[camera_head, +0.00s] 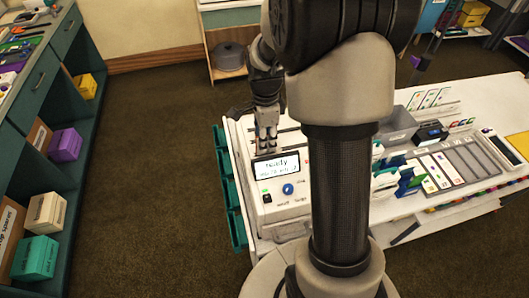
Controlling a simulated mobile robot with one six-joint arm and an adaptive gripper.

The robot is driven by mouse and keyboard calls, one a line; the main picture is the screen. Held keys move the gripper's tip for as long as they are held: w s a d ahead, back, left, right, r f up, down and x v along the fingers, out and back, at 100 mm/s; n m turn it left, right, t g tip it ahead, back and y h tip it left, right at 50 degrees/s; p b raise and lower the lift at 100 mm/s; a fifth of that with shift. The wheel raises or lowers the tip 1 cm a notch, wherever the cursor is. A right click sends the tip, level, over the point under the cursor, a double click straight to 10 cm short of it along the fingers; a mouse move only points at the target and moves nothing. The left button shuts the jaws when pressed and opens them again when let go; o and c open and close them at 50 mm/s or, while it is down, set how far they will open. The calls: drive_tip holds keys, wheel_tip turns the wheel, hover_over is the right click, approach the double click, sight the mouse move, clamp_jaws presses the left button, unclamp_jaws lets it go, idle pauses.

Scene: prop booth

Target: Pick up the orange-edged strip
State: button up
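My gripper (267,150) points down over the left part of a white device, just behind its display reading "ready". Its fingers look close together, but they are too small and dark to tell whether they are open or shut. I see nothing clearly held. I cannot pick out an orange-edged strip for sure. Several pale strips with coloured marks (432,171) lie side by side on the white table, right of my arm. More upright coloured strips (429,98) stand farther back. My arm hides the middle of the table.
The white device (296,209) has a display and a blue knob. A grey bin (397,125), blue and green blocks (411,182) and a dark box (430,133) stand on the table. Teal bins (230,190) hang at its left side. Open carpet separates it from the left shelves (88,140).

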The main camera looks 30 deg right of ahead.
wheel_tip(320, 180, down, 3)
drive_tip(key=shift+a+f+b, duration=0.15)
drive_tip(key=shift+f+b, duration=0.05)
drive_tip(key=shift+b, duration=0.1)
clamp_jaws()
